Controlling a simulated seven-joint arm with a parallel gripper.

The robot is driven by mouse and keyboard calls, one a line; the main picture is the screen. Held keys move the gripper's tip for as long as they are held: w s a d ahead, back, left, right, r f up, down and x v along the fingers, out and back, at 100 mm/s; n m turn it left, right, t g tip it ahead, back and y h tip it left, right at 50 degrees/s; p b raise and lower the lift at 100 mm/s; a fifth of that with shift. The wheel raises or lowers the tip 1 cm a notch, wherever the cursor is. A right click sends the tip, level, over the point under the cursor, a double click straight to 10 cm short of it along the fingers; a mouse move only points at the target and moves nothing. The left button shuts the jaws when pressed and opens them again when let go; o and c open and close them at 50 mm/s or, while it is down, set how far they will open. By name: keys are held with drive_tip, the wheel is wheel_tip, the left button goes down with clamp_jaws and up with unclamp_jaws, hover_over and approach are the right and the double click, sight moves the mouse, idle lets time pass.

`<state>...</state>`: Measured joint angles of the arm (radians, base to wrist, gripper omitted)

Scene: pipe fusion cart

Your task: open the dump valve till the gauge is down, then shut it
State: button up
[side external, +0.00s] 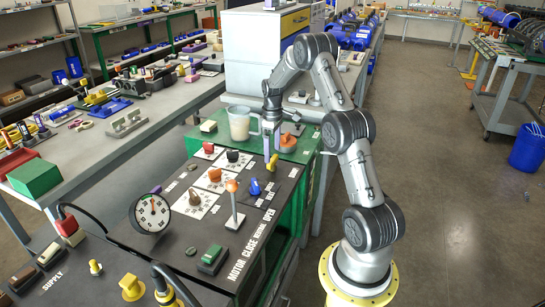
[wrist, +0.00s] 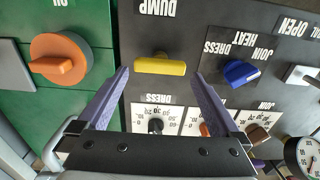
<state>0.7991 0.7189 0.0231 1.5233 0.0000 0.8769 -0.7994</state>
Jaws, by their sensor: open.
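The dump valve's yellow handle (wrist: 160,65) lies crosswise in the wrist view, beside the DUMP label on the dark panel. My gripper (wrist: 161,75) is open, one purple finger off each end of the handle, with visible gaps. The gauge (wrist: 304,155) is cut off at the wrist view's right edge.
An orange knob (wrist: 58,58) on the green top and a blue knob (wrist: 241,73) flank the yellow handle. A clear jug (side external: 240,124) stands behind.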

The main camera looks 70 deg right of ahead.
sight(273, 159)
drive_tip(key=shift+f, duration=1.6)
drive_tip(key=c, duration=1)
